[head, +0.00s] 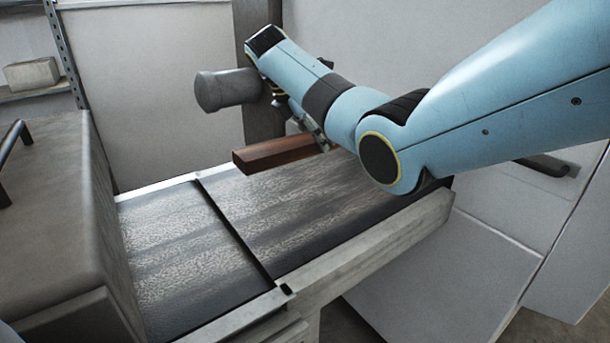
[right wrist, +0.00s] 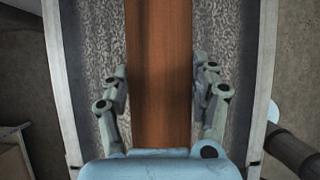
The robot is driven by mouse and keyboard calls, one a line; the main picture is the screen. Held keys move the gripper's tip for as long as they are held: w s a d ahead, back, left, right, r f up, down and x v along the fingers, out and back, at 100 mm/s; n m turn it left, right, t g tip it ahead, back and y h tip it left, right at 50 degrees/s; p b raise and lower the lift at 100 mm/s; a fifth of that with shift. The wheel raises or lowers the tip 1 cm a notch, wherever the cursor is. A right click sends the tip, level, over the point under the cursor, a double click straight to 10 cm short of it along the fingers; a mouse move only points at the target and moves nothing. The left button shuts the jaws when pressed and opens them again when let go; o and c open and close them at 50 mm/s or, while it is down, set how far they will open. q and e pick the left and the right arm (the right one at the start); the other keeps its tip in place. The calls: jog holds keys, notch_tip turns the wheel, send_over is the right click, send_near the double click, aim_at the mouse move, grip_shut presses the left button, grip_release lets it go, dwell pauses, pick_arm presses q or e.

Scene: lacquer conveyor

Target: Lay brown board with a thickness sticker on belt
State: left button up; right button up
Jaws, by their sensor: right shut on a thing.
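The brown board (head: 280,153) is a long reddish-brown piece above the far part of the conveyor belt (head: 170,240). In the right wrist view the board (right wrist: 160,70) runs lengthwise between the fingers of my right gripper (right wrist: 161,92). My right gripper (head: 322,140) is shut on the board, though in the head view my own arm partly hides it. I cannot tell whether the board's underside touches the belt. No thickness sticker can be made out on the faces that show. My left gripper is not in view.
The belt has pale metal side rails (head: 370,255) and a dark cross gap (head: 235,235). A grey machine housing (head: 50,210) stands over its near left end. White panels (head: 150,90) stand behind it. The near belt surface is clear.

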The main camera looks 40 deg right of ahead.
aim_at(295, 141)
notch_tip(295, 141, down, 6)
jog(key=shift+r, duration=0.2)
notch_tip(295, 141, down, 4)
jog(key=shift+f+b, duration=0.1)
jog(key=shift+b, duration=0.4)
jog(key=o, duration=1.6)
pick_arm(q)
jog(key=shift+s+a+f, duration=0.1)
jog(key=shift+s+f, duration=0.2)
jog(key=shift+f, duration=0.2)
pick_arm(e)
jog(key=shift+o, duration=0.2)
jog(key=shift+a, duration=0.1)
jog(key=p+v, duration=0.1)
jog(key=v, duration=1.1)
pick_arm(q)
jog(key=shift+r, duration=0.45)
pick_arm(e)
jog(key=shift+s, duration=0.1)
